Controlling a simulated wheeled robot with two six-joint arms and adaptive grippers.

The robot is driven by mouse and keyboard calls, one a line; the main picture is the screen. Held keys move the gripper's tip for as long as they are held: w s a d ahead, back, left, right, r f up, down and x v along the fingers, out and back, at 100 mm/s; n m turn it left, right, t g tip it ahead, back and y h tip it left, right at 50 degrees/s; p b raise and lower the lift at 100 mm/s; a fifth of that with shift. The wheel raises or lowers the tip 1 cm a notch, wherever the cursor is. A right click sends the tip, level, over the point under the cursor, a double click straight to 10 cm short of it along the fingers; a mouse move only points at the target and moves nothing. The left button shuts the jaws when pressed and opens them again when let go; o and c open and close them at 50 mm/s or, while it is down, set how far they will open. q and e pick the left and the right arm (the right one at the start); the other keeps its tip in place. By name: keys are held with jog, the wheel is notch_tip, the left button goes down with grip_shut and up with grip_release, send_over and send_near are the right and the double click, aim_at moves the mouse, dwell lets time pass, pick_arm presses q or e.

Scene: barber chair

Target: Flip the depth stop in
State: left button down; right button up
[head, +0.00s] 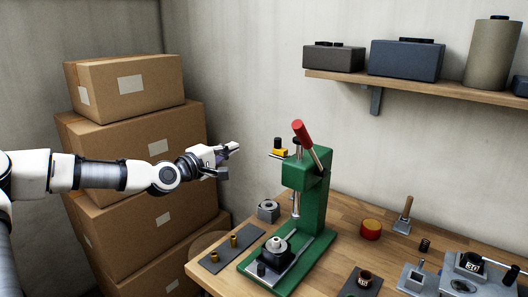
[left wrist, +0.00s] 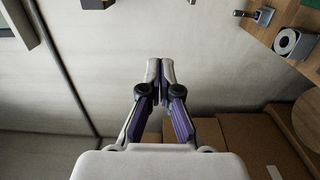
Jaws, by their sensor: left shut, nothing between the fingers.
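A green arbor press (head: 308,195) with a red-handled lever (head: 304,134) stands on the wooden bench. A small yellow and black piece (head: 279,151) sticks out left from the top of the press; it may be the depth stop, but I cannot tell for sure. A round part (head: 276,247) sits on the plate under the ram. My left gripper (head: 234,158) is in the air left of the press, apart from the yellow piece. The left wrist view shows its fingers (left wrist: 160,70) shut and empty. My right gripper is not in view.
Stacked cardboard boxes (head: 134,138) stand behind my left arm. A grey hollow block (head: 268,211) and a mat with brass pieces (head: 232,251) lie left of the press. Other parts and a red round container (head: 371,228) lie to its right. A wall shelf (head: 420,88) hangs above.

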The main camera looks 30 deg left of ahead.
aim_at(279, 144)
pick_arm(q)
jog(key=w+d+p, duration=0.3)
jog(key=w+d, duration=0.2)
jog(key=w, duration=0.4)
jog(key=shift+d, duration=0.15)
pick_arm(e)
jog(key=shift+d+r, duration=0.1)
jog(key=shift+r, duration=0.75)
pick_arm(q)
jog(key=d+b, duration=0.1)
jog(key=d, duration=0.2)
jog(key=shift+s+d, duration=0.15)
jog(key=shift+d, duration=0.1)
jog(key=shift+a+f, duration=0.1)
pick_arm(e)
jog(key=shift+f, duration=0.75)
